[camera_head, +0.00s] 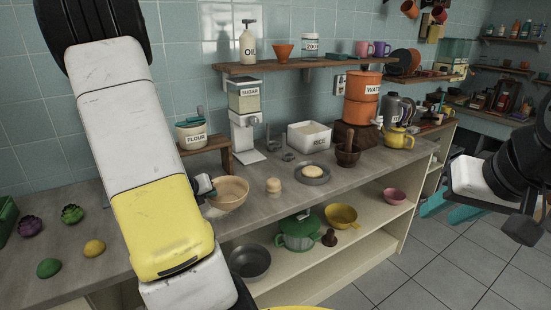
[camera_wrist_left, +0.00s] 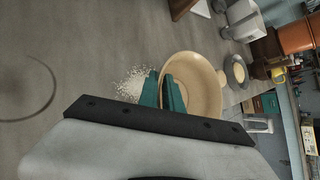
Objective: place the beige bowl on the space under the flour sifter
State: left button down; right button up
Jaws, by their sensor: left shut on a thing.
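The beige bowl (camera_head: 229,194) is upright at the counter's front edge, right of my left forearm. In the left wrist view the bowl (camera_wrist_left: 206,75) has my left gripper (camera_wrist_left: 163,92) at its rim, its teal fingers shut on the wall. I cannot tell whether the bowl touches the counter. The white FLOUR container (camera_head: 191,134) sits on a small wooden stand (camera_head: 212,145) behind the bowl; my forearm hides part of the space below. My right gripper (camera_head: 451,207) is open and empty at the far right, away from the counter.
White powder (camera_wrist_left: 131,84) lies on the counter beside the bowl. The sugar dispenser (camera_head: 245,125) stands right of the wooden stand. A bun (camera_head: 273,185) and a grey plate (camera_head: 312,175) are right of the bowl. Green and yellow fruit lie at the left.

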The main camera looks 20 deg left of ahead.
pick_arm(q)
jog(key=w+d+r+m+h, duration=0.1)
jog(key=w+d+r, duration=0.1)
jog(key=d, duration=0.7)
jog(key=w+d+r+m+h, duration=0.1)
jog(key=w+d+r, duration=0.2)
jog(key=d, duration=0.6)
jog(key=w+d+r+m+h, duration=0.1)
jog(key=w+d, duration=0.3)
jog(key=d, duration=0.5)
jog(key=shift+w+d+r+m+h, duration=0.2)
jog(key=shift+r+m+h, duration=0.1)
jog(key=shift+r+m, duration=0.4)
